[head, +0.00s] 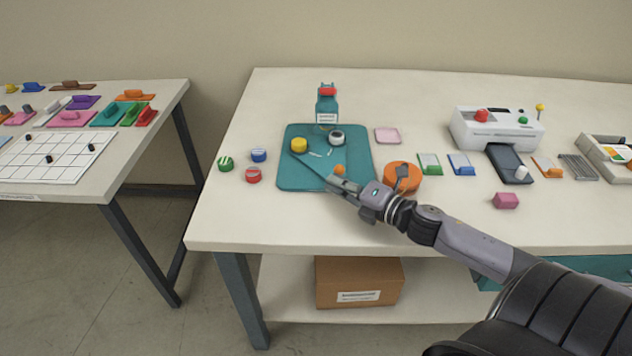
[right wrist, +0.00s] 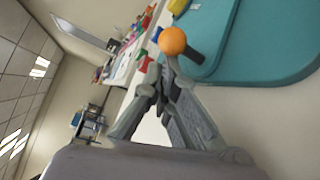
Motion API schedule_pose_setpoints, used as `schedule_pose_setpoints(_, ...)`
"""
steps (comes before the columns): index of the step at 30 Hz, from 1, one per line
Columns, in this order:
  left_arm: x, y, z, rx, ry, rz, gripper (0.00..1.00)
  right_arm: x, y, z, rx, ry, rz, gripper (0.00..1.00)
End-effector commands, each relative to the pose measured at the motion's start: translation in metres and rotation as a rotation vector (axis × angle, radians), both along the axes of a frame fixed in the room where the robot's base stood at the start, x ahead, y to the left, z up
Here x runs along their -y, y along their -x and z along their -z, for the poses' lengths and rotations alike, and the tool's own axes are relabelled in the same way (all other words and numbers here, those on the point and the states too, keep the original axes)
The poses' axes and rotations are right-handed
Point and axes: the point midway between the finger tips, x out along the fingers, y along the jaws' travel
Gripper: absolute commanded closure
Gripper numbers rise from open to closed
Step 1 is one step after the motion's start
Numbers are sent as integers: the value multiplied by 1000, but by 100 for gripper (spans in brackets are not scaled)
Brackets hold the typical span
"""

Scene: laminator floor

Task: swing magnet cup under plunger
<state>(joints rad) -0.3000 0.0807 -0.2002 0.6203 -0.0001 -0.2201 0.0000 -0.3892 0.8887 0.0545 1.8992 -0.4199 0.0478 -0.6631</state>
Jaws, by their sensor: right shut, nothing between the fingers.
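A teal press (head: 327,106) with a red top stands at the back edge of a teal base plate (head: 285,178). A round white cup with a dark centre (head: 337,138) sits just in front and to the right of the press; a yellow round piece (head: 299,145) sits to the left. I cannot tell which is the magnet cup, and the plunger tip is unclear. A dark lever (head: 308,166) runs across the plate. An orange ball knob (head: 338,169) shows close to my right gripper (head: 334,184), also just past its fingertips in the right wrist view (right wrist: 172,41). That gripper is shut and empty.
Green (head: 225,163), blue (head: 258,155) and red (head: 253,175) round pieces stand left of the plate. An orange disc-shaped fixture (head: 402,177) stands close right of my gripper. A pink pad (head: 387,135) and a white laminator (head: 496,130) are farther right.

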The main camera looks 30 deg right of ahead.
Motion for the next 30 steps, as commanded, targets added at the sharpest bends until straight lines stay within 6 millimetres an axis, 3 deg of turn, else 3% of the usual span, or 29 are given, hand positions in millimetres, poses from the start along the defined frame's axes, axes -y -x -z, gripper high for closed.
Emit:
schedule_pose_setpoints(4, 0, 0, 2, 0, 0, 0, 46, 9, 2, 1, -3, 3, -134, 100)
schedule_pose_setpoints(30, 1, 0, -6, 0, 1, -1, 46, 37, 9, 0, 1, -2, -123, 100)
